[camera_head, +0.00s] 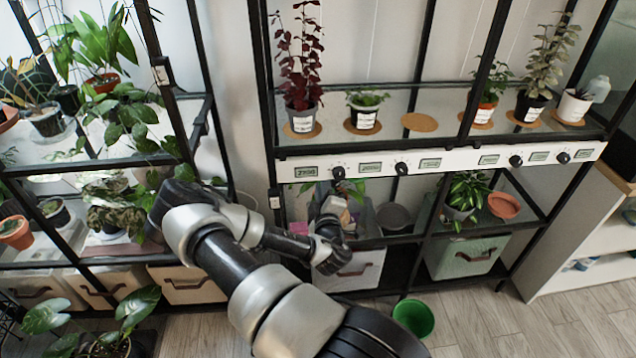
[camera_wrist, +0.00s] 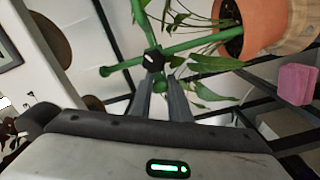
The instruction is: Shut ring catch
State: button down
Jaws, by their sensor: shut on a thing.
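In the wrist view, a small black catch (camera_wrist: 153,60) with a pale mark sits where several green rods (camera_wrist: 200,41) meet. My gripper (camera_wrist: 158,80) has its two grey fingers close together at this catch, shut on it. The fingertips hide part of it, and I cannot tell whether the catch is closed. Leaves and stems of a plant in a terracotta pot (camera_wrist: 262,22) hang beside and behind the rods. In the head view, my gripper (camera_head: 330,197) is small and partly hidden at the middle shelf, below the white panel, beside green leaves.
A white panel (camera_head: 440,163) with black knobs and displays runs just above my gripper. Black shelf posts stand around it. A pink block (camera_wrist: 296,84) lies near the pot. A grey bowl (camera_head: 394,216) stands right of my gripper. A green bucket (camera_head: 413,318) is on the floor.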

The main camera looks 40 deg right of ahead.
jog(key=shift+d+n+t+y, duration=0.25)
jog(key=shift+n+t+y, duration=0.25)
jog(key=shift+y, duration=0.3)
jog(key=c, duration=1.6)
grip_release()
jog(key=shift+c, duration=0.2)
jog(key=shift+s+a, duration=0.1)
jog(key=shift+s, duration=0.05)
jog(key=p+v, duration=0.2)
jog(key=v, duration=1.5)
jog(key=shift+s, duration=0.1)
